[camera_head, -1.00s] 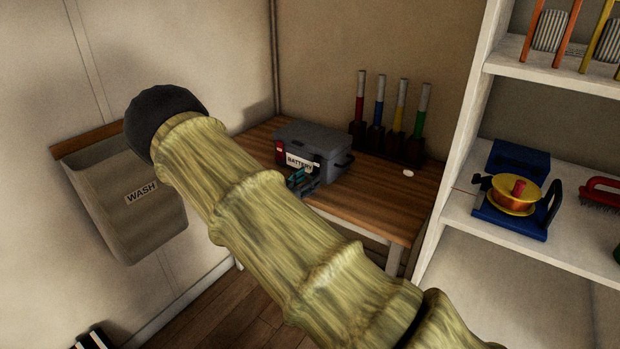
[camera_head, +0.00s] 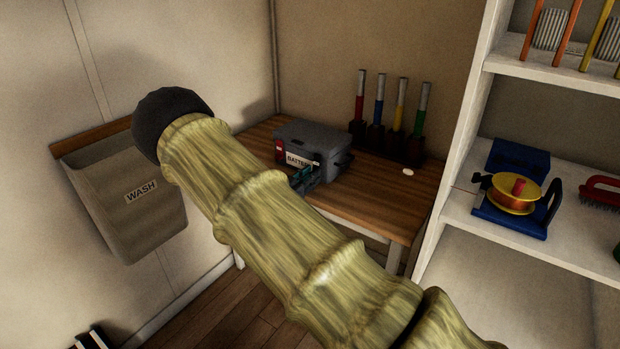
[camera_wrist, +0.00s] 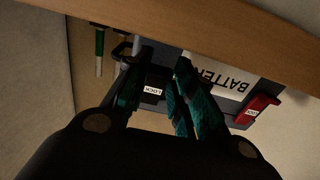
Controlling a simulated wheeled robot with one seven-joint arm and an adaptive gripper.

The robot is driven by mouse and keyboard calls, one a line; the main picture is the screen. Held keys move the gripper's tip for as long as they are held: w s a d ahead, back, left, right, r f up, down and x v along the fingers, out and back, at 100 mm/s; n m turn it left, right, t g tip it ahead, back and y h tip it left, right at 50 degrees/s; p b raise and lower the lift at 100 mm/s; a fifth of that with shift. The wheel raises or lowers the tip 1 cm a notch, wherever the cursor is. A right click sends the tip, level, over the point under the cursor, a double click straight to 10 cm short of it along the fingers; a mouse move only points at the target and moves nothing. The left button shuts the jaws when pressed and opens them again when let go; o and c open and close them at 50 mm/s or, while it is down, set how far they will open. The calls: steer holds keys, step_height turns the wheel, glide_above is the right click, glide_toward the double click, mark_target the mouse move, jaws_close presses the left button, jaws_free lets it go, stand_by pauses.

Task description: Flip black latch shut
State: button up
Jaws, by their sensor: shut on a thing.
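The grey battery box (camera_head: 312,135) with a white BATTERY label stands on the wooden table. Its black latch (camera_wrist: 154,82), beside a small LOCK tag, shows between my fingers in the wrist view. My gripper (camera_wrist: 162,62) has its teal-padded fingers on either side of the latch and is shut on it, with a visible gap between the fingers. In the head view my gripper (camera_head: 305,178) is at the box's front, covering the label's right end. The latch is hidden there, and I cannot tell how far it is turned. A red latch (camera_wrist: 258,108) is at the box's other end.
The wooden table (camera_head: 385,205) has bare room in front of a rack of coloured tubes (camera_head: 390,140). A small white object (camera_head: 408,172) lies near its right. A grey WASH bin (camera_head: 130,215) hangs at left. White shelves (camera_head: 460,215) stand at right.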

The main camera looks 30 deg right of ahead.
steer(key=shift+w+d+f+h+b, duration=0.1)
steer(key=shift+d+f+h+b, duration=0.3)
steer(key=shift+b, duration=0.45)
steer(key=shift+w+d+t+h+b, duration=0.15)
steer(key=shift+t+h+b, duration=0.3)
steer(key=shift+b, duration=0.55)
steer(key=o, duration=1)
steer(key=v, duration=1.2)
steer(key=shift+f, duration=0.15)
